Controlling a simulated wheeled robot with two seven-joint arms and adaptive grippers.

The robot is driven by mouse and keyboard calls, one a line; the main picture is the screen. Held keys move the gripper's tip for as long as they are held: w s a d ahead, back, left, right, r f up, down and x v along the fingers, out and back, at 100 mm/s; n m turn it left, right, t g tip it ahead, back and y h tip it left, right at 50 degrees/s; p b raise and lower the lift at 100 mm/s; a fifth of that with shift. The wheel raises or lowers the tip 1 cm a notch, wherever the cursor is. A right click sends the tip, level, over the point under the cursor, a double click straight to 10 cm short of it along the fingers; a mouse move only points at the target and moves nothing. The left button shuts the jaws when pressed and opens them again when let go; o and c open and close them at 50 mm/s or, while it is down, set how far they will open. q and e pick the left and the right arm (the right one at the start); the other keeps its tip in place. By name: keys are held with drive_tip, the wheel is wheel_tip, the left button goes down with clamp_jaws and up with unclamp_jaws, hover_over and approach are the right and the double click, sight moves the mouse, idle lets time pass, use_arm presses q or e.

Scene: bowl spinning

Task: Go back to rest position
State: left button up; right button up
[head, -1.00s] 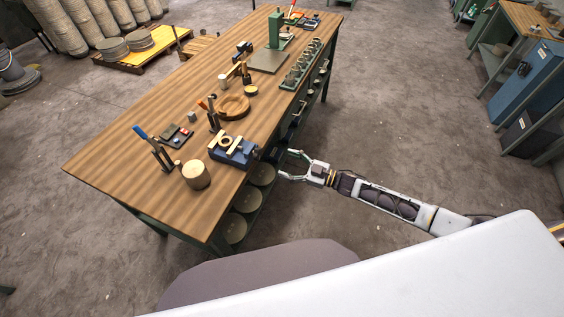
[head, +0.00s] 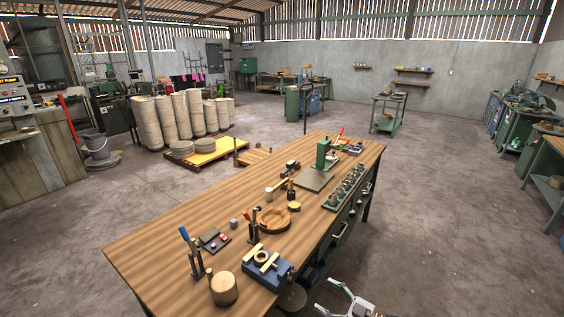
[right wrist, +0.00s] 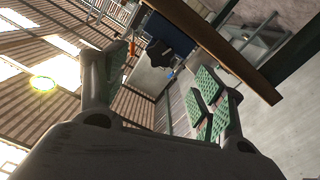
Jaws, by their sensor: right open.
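My right gripper (head: 345,300) shows at the bottom edge of the head view, just right of the workbench's front end. Its fingers are spread and nothing is between them. In the right wrist view its two fingers with green pads (right wrist: 165,95) stand wide apart, with the bench edge (right wrist: 215,45) beyond them. My left gripper is not in view. The wooden workbench (head: 180,233) fills the lower middle of the head view. On it are a wooden bowl (head: 273,222), a blue vise (head: 268,270) and a round wooden block (head: 224,288).
A green press (head: 323,153) and a rack of metal parts (head: 347,185) stand farther along the bench. A yellow pallet (head: 208,155) lies on the floor behind it. The floor right of the bench (head: 450,220) is clear.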

drive_tip(key=w+d+f+m+h, duration=0.1)
drive_tip(key=w+d+f+h, duration=0.3)
drive_tip(key=d+f, duration=0.55)
drive_tip(key=w+d+f+m+h, duration=0.1)
drive_tip(key=d+f+h, duration=0.6)
drive_tip(key=d, duration=0.5)
drive_tip(key=s+d+f+m+g+h, duration=0.1)
drive_tip(key=s+d+f+m+h, duration=0.1)
drive_tip(key=s+d+f, duration=0.3)
drive_tip(key=s+d+f+m+g+h, duration=0.1)
drive_tip(key=s+d+f+m+h, duration=0.15)
drive_tip(key=d+f, duration=0.4)
drive_tip(key=s+a+f+m+g+b, duration=0.1)
drive_tip(key=s+a+f+m+g, duration=0.15)
drive_tip(key=s+f, duration=0.75)
drive_tip(key=s+a+f+m+g+b, duration=0.1)
drive_tip(key=s+a+f+g, duration=0.15)
drive_tip(key=s+f, duration=0.65)
drive_tip(key=s+a+f+m+g+b, duration=0.1)
drive_tip(key=s+a+f, duration=0.2)
drive_tip(key=s+a, duration=0.6)
drive_tip(key=s+a+f+g+y+b, duration=0.1)
drive_tip(key=s+a+f, duration=0.2)
drive_tip(key=s+a, duration=0.5)
drive_tip(key=s, duration=0.8)
drive_tip(key=shift+a+f+m+g, duration=0.2)
drive_tip(key=shift+a+m+g, duration=0.1)
drive_tip(key=shift+a+m, duration=0.1)
drive_tip(key=shift+s+y, duration=0.1)
drive_tip(key=shift+y, duration=0.15)
